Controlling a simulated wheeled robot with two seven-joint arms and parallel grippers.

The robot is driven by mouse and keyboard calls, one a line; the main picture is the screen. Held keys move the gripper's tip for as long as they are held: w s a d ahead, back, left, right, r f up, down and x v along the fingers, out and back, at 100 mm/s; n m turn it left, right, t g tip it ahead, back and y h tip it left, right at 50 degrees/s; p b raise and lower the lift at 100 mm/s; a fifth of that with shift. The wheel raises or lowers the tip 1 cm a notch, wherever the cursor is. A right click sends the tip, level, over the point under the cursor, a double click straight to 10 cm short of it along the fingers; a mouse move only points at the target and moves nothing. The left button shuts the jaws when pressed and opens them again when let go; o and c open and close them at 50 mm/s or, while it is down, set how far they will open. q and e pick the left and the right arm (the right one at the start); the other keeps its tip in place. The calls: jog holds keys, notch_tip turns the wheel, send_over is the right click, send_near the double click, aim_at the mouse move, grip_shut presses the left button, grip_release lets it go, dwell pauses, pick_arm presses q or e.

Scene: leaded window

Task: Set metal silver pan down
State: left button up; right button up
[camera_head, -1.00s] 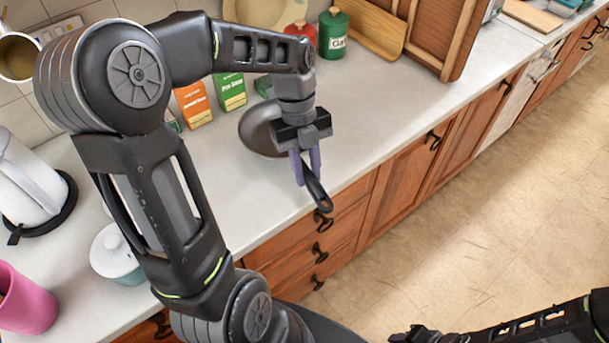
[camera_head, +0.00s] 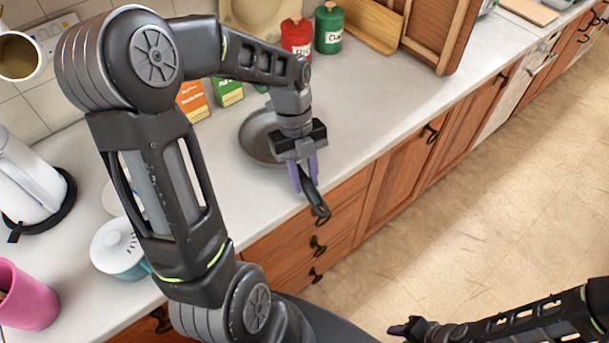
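The metal silver pan (camera_head: 257,142) is at the countertop (camera_head: 375,110), its round body partly hidden behind my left gripper. Its black handle (camera_head: 317,202) points toward the front edge of the counter. My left gripper (camera_head: 304,184) points down with its purple fingers on either side of the handle, and it looks shut on it. I cannot tell whether the pan's base touches the counter. My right gripper (camera_head: 405,330) is low at the bottom, far from the pan, over the floor; its fingers are too small to judge.
Orange and green cartons (camera_head: 193,101) and red (camera_head: 297,38) and green (camera_head: 329,30) canisters stand behind the pan. A white kettle (camera_head: 28,178), a lidded pot (camera_head: 118,250) and a pink cup (camera_head: 25,298) are at left. The counter right of the pan is clear.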

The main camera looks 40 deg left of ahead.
aim_at(299, 168)
pick_arm(q)
jog(key=o, duration=0.3)
jog(key=shift+r, duration=0.1)
jog(key=b+v, duration=0.2)
jog(key=v, duration=0.7)
jog(key=shift+w+a+r, duration=0.1)
jog(key=shift+r, duration=0.05)
jog(key=shift+p+v, duration=0.75)
jog(key=shift+v, duration=0.5)
